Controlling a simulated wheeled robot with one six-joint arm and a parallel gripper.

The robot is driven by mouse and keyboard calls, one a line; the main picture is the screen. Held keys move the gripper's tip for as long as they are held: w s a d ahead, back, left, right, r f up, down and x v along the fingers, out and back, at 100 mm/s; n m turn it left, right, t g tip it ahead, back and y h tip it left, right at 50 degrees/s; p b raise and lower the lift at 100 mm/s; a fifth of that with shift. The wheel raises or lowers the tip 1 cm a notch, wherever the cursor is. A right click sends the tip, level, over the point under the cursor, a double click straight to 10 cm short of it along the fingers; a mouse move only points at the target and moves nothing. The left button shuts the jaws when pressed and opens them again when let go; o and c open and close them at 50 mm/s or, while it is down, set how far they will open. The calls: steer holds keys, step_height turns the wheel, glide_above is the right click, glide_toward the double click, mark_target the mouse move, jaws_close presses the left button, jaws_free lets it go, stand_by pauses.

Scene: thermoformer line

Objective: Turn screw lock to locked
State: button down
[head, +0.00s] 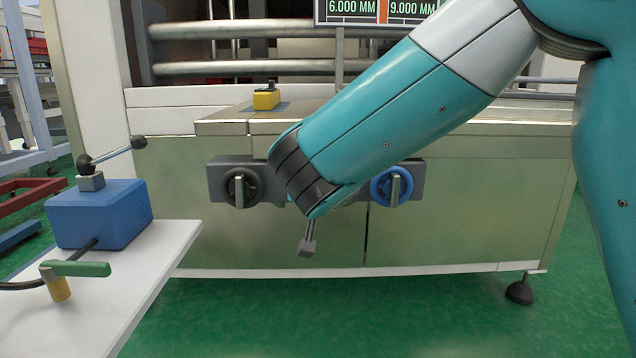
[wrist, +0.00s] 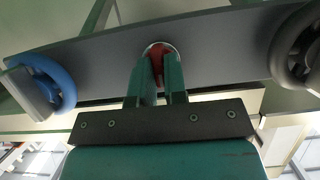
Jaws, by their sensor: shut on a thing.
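The screw lock (wrist: 157,66) shows as a small red piece in a round pale collar on the grey bar in the wrist view. It sits between a blue handwheel and a black handwheel. My gripper (wrist: 159,58) is shut on it, with one green finger on each side. The fingers cover much of the red piece, so I cannot tell its turned position. In the head view my arm hides the lock and the gripper.
The blue handwheel (head: 392,186) and black handwheel (head: 241,187) flank my wrist. A yellow item (head: 266,97) sits on the machine ledge above. At left, a white table (head: 150,262) holds a blue box (head: 98,213) with a lever and a green-handled valve (head: 74,269).

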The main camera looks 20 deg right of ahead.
steer(key=shift+s+f, duration=0.1)
steer(key=shift+f, duration=0.15)
steer(key=c, duration=1.2)
jaws_free()
steer(key=shift+a, duration=0.1)
steer(key=shift+o, duration=0.2)
steer(key=shift+r, duration=0.15)
steer(key=p+v, duration=0.2)
steer(key=v, duration=1.5)
steer(key=shift+r, duration=0.2)
